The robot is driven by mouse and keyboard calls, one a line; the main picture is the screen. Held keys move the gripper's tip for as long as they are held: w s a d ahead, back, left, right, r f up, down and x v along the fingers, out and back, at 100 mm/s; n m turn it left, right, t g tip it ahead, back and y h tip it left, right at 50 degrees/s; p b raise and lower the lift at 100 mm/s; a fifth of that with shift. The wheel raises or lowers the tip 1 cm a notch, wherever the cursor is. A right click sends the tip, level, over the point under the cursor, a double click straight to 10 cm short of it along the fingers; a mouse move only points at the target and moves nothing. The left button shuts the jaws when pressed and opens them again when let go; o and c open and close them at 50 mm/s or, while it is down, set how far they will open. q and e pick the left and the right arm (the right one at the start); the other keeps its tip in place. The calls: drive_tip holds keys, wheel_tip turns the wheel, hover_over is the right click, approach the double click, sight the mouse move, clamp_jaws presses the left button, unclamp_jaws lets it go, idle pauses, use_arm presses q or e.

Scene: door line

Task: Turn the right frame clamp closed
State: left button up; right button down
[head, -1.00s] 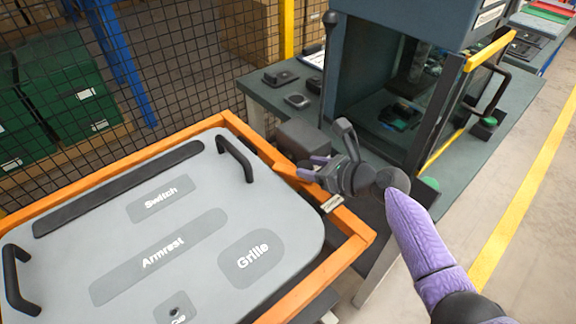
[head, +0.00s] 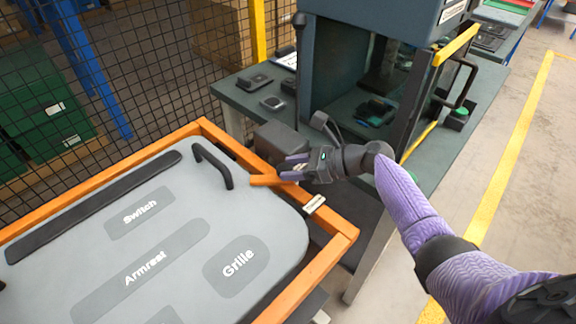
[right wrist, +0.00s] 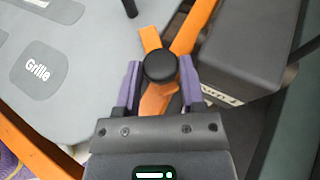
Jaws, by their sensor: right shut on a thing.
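The right frame clamp (head: 268,181) is an orange lever on the orange frame's right side, its free end reaching over the grey panel's edge near the black handle. In the right wrist view its orange arm (right wrist: 151,38) and round black knob (right wrist: 160,67) show between my purple fingertips. My right gripper (head: 288,168) is shut on the clamp, one finger at each side of the knob; the same gripper shows in the right wrist view (right wrist: 159,82). The fingers partly hide the clamp in the head view. My left gripper is not in view.
The grey panel (head: 92,232) with a black handle (head: 214,166) lies inside the orange frame (head: 331,262). A dark box (head: 280,141) stands just behind the clamp. A workbench with a dark machine (head: 345,62) is behind it. The floor at right is clear.

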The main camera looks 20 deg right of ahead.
drive_tip(key=shift+f, duration=0.15)
drive_tip(key=shift+c, duration=1.2)
unclamp_jaws()
drive_tip(key=shift+o, duration=0.2)
drive_tip(key=shift+r, duration=0.25)
